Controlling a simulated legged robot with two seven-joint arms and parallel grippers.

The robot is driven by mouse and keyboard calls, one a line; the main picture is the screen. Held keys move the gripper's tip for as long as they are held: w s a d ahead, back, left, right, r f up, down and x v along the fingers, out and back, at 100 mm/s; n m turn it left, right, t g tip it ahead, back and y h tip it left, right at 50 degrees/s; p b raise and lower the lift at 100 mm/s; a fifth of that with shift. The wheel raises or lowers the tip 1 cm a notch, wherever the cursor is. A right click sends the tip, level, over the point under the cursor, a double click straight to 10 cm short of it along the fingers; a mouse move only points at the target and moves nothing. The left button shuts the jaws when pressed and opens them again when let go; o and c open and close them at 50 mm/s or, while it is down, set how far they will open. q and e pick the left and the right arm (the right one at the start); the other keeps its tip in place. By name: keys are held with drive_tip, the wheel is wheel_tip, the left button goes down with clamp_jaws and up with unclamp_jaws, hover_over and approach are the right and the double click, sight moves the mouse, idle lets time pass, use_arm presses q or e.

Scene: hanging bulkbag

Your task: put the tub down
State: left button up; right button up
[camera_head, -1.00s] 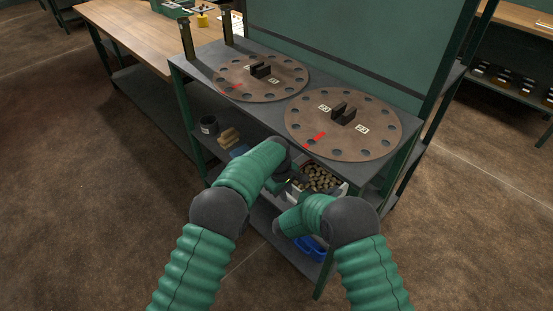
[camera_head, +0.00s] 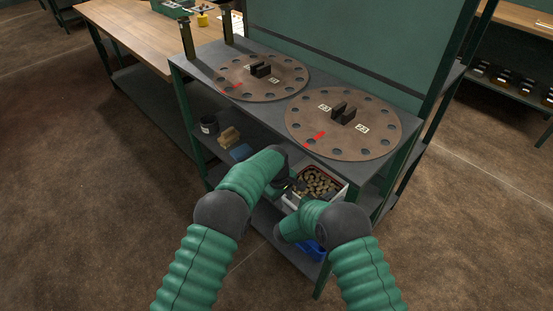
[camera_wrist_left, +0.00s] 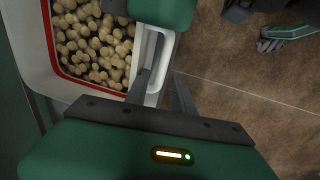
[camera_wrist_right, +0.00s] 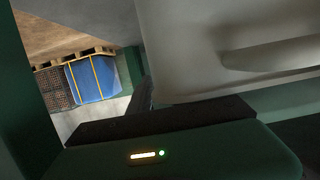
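The tub (camera_head: 346,194) is white with a red inner rim and full of small round brownish pieces. It is at the front right of the shelf unit, below the tabletop; its underside is hidden. It also shows in the left wrist view (camera_wrist_left: 90,85). My left gripper (camera_wrist_left: 160,85) has a finger on each side of the tub's white edge and looks shut on it. In the right wrist view the tub's pale side (camera_wrist_right: 215,50) fills the right part. One finger of my right gripper (camera_wrist_right: 143,95) lies beside it; the other is hidden.
Two brown discs with holes (camera_head: 262,78) (camera_head: 343,124) lie on the tabletop above. A black cup (camera_head: 209,126), tan blocks (camera_head: 229,137) and a blue item (camera_head: 241,153) stand on the middle shelf to the left. A blue item (camera_head: 312,250) is on the lower shelf.

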use_arm(q)
drive_tip(key=shift+d+r, duration=0.15)
drive_tip(key=shift+d, duration=0.1)
use_arm(e)
drive_tip(key=shift+a, duration=0.2)
drive_tip(key=shift+a, duration=0.1)
use_arm(q)
wheel_tip(320, 180, up, 11)
drive_tip(key=s+a, duration=0.1)
drive_tip(key=shift+s+a+r, duration=0.2)
drive_tip(key=shift+s+a, duration=0.15)
use_arm(e)
drive_tip(key=v, duration=1.1)
drive_tip(key=shift+s+a, duration=0.2)
drive_tip(key=shift+s, duration=0.15)
drive_tip(key=shift+r, duration=0.1)
